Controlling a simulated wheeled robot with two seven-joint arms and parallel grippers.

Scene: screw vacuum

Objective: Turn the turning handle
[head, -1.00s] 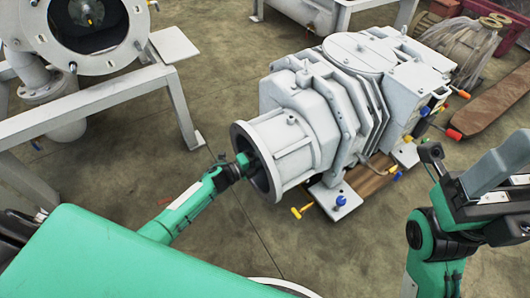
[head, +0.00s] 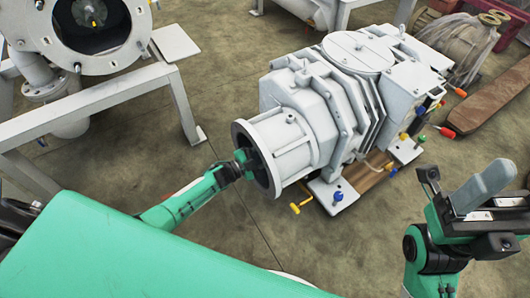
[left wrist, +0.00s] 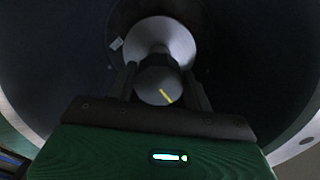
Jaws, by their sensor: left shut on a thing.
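The turning handle (left wrist: 153,83) appears to be the round grey shaft end with a yellow mark, deep inside the pump's open round flange. My left gripper (left wrist: 163,92) is shut on it, with one finger on each side. In the head view my left gripper (head: 243,160) reaches into the flange mouth (head: 268,184), and its fingertips and the handle are hidden there. The large white vacuum pump (head: 325,110) stands on the floor, its flange facing my left arm. My right gripper (head: 487,192) is raised at the right, away from the pump; its jaw opening is unclear.
A white frame (head: 95,105) with another round-ported vessel (head: 95,28) stands at the upper left. A yellow valve lever (head: 301,205) and a blue knob (head: 338,196) sit low under the flange. The floor in front is clear.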

